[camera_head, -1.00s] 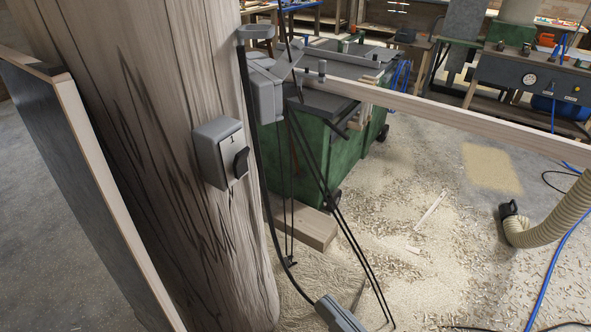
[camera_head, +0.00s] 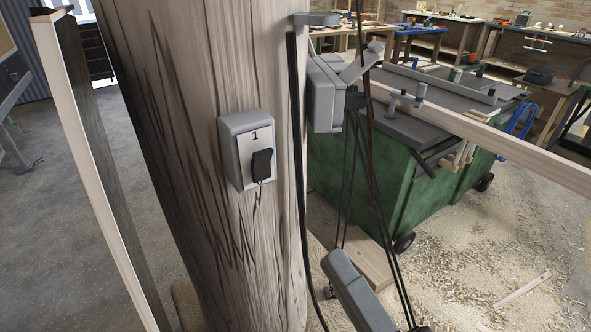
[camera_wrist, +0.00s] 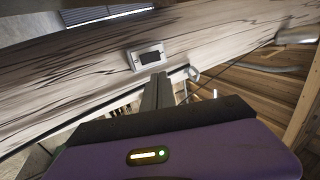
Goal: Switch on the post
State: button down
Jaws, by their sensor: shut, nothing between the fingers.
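The wooden post (camera_head: 200,60) stands upright in the middle left of the head view. A grey switch box (camera_head: 233,150) marked "1" is fixed to its face, with a black rocker (camera_head: 262,165) low on the light front plate. I cannot tell whether it is on or off. The wrist view also shows the switch box (camera_wrist: 136,60), with its dark rocker, on the post (camera_wrist: 70,75). My gripper (camera_wrist: 158,76) is shut and empty, its fingertips pointing toward the switch and appearing just below it. Contact cannot be made out.
A wooden panel (camera_head: 75,130) stands left. A green wheeled machine (camera_head: 400,190) and a long beam (camera_head: 480,135) are behind right.

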jog(key=shift+w, duration=0.1)
jog(key=p, duration=0.4)
send_near(268, 153)
jog(key=x, duration=0.6)
jog(key=shift+w+a+r+p, duration=0.15)
jog(key=shift+w+a+p, duration=0.1)
jog(key=shift+w+p, duration=0.1)
jog(key=shift+r, duration=0.1)
